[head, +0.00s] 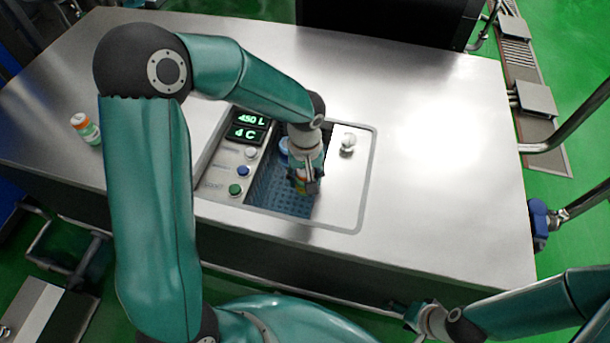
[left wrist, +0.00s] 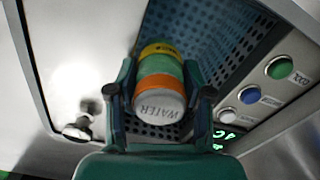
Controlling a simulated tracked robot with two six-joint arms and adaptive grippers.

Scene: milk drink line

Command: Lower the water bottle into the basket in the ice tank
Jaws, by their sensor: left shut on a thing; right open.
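The water bottle (left wrist: 160,85) has a white lid marked WATER, an orange band, a green body and a yellow stripe. My left gripper (left wrist: 160,108) is shut around it, with a finger on each side. In the head view the left gripper (head: 306,182) is over the tank opening and hides most of the bottle. The blue perforated basket (head: 270,196) lies below in the ice tank, and its holed wall (left wrist: 205,40) shows beyond the bottle. I cannot tell how deep the bottle is. My right gripper (head: 420,318) is open and empty, off the table's front edge.
A similar orange-and-green bottle (head: 87,129) stands at the table's left. The control panel (head: 237,165) with buttons and a 450 L, 4 C display borders the opening. A knob (head: 348,143) sits on the metal lid to the right. A blue thing (head: 283,148) shows behind the gripper.

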